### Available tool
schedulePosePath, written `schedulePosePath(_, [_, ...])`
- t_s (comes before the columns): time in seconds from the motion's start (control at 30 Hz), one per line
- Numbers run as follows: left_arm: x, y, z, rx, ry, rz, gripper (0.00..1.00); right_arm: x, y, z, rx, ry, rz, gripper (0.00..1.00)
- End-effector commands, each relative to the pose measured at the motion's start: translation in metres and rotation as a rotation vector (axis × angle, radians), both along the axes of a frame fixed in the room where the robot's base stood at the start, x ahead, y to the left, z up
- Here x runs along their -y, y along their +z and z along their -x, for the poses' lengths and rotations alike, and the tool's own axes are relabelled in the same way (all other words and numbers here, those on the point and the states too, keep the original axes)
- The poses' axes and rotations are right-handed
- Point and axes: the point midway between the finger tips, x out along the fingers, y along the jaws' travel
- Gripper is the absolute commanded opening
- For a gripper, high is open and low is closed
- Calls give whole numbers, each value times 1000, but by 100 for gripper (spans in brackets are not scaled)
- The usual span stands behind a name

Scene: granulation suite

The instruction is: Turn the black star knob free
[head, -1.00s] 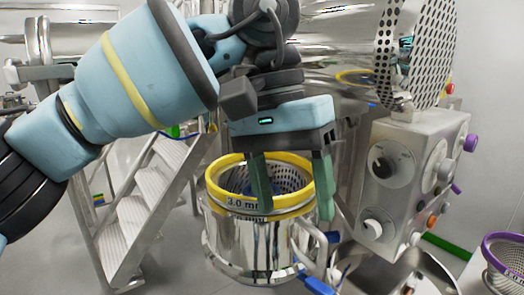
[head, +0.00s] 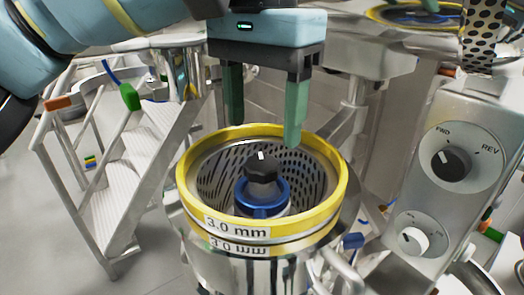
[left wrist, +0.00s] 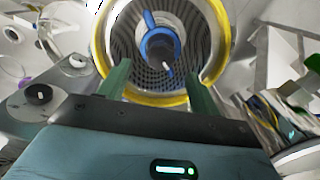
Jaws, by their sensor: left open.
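The black star knob (head: 262,168) sits on a blue hub (head: 262,194) in the middle of a perforated metal screen basket with a yellow rim (head: 186,190), labelled 3.0 mm. My left gripper (head: 264,128) is open and empty, its green fingers pointing down above the basket, with their tips higher than the knob and apart from it. In the left wrist view, the basket's yellow rim (left wrist: 222,62) lies beyond the open fingers (left wrist: 159,88), and the blue hub (left wrist: 158,42) shows between them; the knob is hard to make out there. My right gripper is not in view.
A grey control box (head: 448,215) with a FWD/REV dial (head: 451,164) stands close on the right. White steps (head: 120,190) are on the left. A shiny steel surface at the top right seems to mirror the yellow rim. Grey floor shows at lower left.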

Motion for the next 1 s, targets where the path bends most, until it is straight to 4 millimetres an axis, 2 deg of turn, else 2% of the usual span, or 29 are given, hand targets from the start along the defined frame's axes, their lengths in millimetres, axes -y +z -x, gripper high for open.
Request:
schedulePosePath(0.03, [0,-13,-1,-8,-1,1,64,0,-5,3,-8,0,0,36])
schedulePosePath(0.3, [0,-46,0,-3,0,0,64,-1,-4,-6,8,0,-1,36])
schedulePosePath(0.5, [0,-55,0,-1,1,2,64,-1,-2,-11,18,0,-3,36])
schedulePosePath(0.73, [0,-55,0,-1,1,2,64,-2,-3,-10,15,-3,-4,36])
schedulePosePath(1.0, [0,-55,0,-1,1,2,30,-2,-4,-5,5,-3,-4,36])
